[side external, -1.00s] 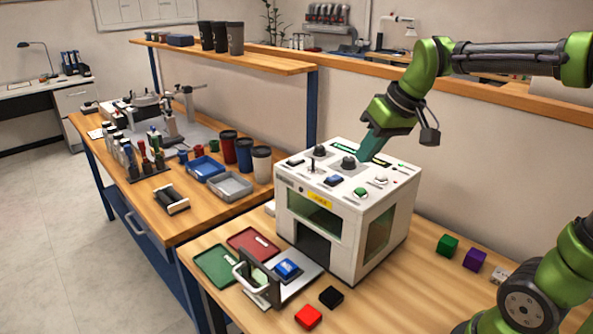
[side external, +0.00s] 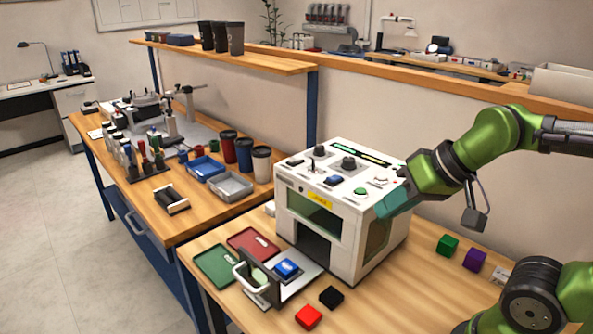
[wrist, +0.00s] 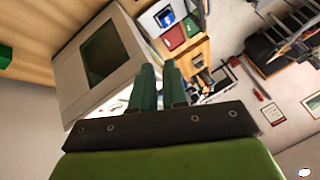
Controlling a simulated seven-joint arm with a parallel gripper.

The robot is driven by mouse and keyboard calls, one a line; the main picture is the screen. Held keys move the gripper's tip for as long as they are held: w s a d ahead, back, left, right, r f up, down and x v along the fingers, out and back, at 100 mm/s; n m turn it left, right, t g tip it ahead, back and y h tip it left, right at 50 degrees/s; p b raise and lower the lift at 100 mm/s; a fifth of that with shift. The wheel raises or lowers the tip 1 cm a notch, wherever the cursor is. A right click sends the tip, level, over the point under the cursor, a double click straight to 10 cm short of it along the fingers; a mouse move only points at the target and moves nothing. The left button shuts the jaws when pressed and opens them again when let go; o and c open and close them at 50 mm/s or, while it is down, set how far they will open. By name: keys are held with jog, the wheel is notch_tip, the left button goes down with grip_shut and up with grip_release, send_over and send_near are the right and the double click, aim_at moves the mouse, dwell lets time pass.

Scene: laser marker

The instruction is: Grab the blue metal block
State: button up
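The blue metal block (side external: 288,268) sits on the pulled-out loading tray (side external: 305,281) at the front of the white laser marker (side external: 318,240). A small blue patch, likely this block (wrist: 165,18), shows near the top of the wrist view. My gripper (side external: 388,208) is beside the machine's right upper edge, well away from the block and higher than it. The wrist view shows its two green fingers (wrist: 159,68) a little apart with nothing held between them.
A red block (side external: 308,316) and a black block (side external: 331,297) lie in front of the machine. Green (side external: 447,244) and purple (side external: 474,259) blocks lie to its right. Red (side external: 253,243) and green (side external: 215,265) trays lie left. A white handle (side external: 249,280) stands by the loading tray.

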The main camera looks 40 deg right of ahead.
jog(key=o, duration=1)
jog(key=shift+o, duration=0.2)
jog(key=n+g+h, duration=0.2)
jog(key=n+g, duration=0.2)
jog(key=g, duration=0.3)
send_over(289, 268)
notch_tip(289, 268, down, 6)
jog(key=f, duration=1)
jog(key=shift+s+d+f, duration=0.1)
jog(key=shift+d+f, duration=0.05)
jog(key=shift+d, duration=0.05)
jog(key=shift+a+f, duration=0.15)
jog(key=shift+f, duration=2.75)
